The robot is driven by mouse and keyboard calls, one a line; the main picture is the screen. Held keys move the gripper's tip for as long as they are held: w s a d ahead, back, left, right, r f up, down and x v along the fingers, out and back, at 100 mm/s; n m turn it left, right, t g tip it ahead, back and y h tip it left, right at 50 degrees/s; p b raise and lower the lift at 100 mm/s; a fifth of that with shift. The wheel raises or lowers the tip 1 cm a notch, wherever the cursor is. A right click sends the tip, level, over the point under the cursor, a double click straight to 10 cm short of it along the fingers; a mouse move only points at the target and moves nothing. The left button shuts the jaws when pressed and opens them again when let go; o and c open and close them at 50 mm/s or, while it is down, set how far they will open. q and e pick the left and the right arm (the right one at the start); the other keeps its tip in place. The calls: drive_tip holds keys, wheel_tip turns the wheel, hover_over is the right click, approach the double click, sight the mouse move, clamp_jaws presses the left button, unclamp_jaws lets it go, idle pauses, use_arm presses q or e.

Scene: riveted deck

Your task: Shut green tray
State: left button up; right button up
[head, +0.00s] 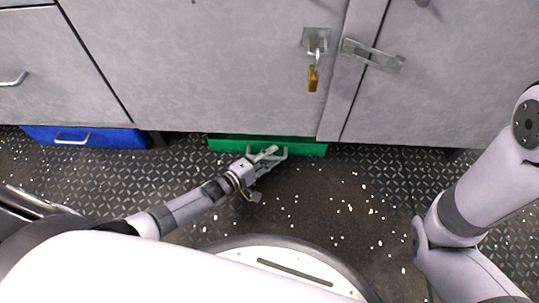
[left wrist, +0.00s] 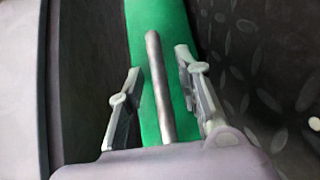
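The green tray (head: 225,144) sticks out from under the grey cabinet near the middle of the head view. In the left wrist view its green front (left wrist: 140,20) runs from the top downward, with a dark grey bar handle (left wrist: 153,60) on it. My left gripper (head: 277,154) is at the tray's front, right of its middle. Its fingers (left wrist: 160,72) are apart, one on each side of the bar, with gaps on both sides. The gripper hides part of the tray and its handle in the head view. My right arm shows at the right; its gripper is out of view.
A blue tray (head: 95,138) with a metal handle sticks out under the cabinet (head: 220,60) at the left. A padlock (head: 313,75) hangs from a hasp above. The dark riveted floor (head: 340,190) in front is clear apart from small white specks.

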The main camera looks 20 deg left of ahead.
use_arm(q)
drive_tip(key=v, duration=1.2)
drive_tip(key=shift+r, duration=0.1)
